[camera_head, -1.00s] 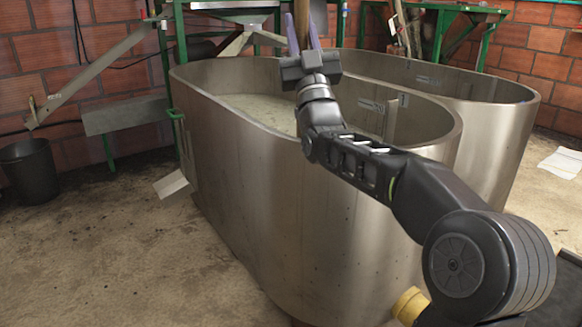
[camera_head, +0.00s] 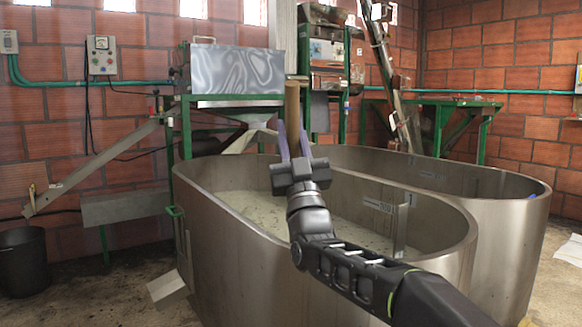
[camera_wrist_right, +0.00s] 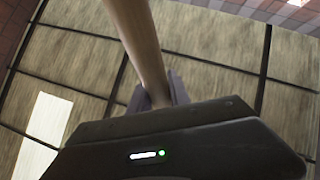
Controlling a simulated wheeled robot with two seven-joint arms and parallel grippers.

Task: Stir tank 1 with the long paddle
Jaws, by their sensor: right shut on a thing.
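The near steel tank (camera_head: 235,245) stands in the middle of the head view, with pale, cloudy liquid (camera_head: 262,212) in it. My right gripper (camera_head: 292,150) is over this tank and shut on the wooden paddle handle (camera_head: 292,105), which stands upright between its purple fingers. The handle also shows in the right wrist view (camera_wrist_right: 142,40), running up and away from the fingers (camera_wrist_right: 160,92). The paddle's lower end is hidden behind my gripper and arm, so I cannot tell how deep it is. My left gripper is not in view.
A second steel tank (camera_head: 490,205) stands behind and to the right. A green-framed machine with a metal hopper (camera_head: 237,70) is behind the tanks. A dark bucket (camera_head: 22,262) stands at far left. A control box (camera_head: 102,55) is on the brick wall.

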